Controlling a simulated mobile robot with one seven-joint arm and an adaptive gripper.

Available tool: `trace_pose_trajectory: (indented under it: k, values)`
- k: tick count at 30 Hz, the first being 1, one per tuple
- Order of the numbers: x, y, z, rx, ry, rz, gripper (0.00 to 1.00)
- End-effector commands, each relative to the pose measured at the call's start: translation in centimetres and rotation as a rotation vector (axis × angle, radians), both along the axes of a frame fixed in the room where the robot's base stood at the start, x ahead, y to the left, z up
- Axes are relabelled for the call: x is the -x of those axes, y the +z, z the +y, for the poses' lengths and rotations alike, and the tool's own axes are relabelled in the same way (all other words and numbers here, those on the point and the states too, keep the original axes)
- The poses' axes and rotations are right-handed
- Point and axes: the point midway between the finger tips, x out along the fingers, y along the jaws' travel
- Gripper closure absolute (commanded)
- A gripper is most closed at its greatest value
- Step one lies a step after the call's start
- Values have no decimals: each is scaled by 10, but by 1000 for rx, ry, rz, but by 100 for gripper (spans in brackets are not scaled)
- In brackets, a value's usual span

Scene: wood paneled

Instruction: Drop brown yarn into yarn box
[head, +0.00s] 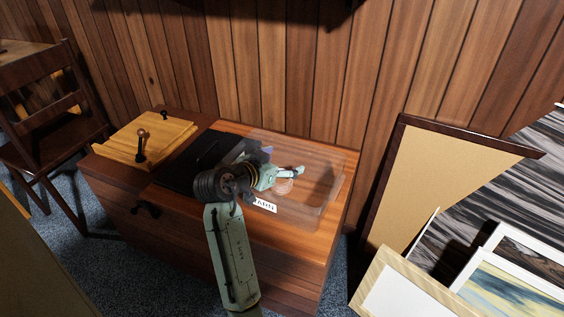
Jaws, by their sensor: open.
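A clear box (325,205) with a white label, partly hidden and ending in "ARN", sits on the wooden cabinet (300,245). My gripper (294,172) is over the box, pointing right, and is open. A small round brownish-pink thing (284,187) shows just below the gripper, seemingly inside the box. It may be the brown yarn, but it is too small to be sure.
A black mat (185,173) lies left of the box. A light wooden board (135,150) with dark knobs is farther left. A wooden chair (50,110) stands at left. Framed boards and pictures (435,185) lean at right. The paneled wall is close behind.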

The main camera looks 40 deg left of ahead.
Motion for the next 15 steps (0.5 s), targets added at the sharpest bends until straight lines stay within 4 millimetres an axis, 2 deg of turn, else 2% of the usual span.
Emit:
trace_pose_trajectory:
  k: [5, 15]
  values:
    - [19, 8, 1, -2, 4, -2, 22]
    - [84, 36, 2, -2, 4, -1, 22]
